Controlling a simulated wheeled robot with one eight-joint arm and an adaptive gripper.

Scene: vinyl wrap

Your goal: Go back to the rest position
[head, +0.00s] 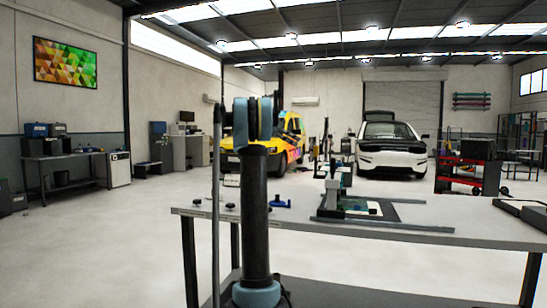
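My arm rises upright in the foreground of the head view, a dark link between blue-grey joints. The end of my arm cannot be made out, so my gripper is not in view. In front of me is a grey work table (470,218). On it, right of my arm, lies a dark flat frame (395,212) with a small upright fixture (334,190) at its left side. A small blue item (280,202) lies between my arm and the frame.
A long grey bar (385,225) lies along the table's near side. A dark flat case (522,212) is at the right. Behind stand a yellow van (290,140), a white car (390,155) and a red tool cart (468,178). The floor at left is clear.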

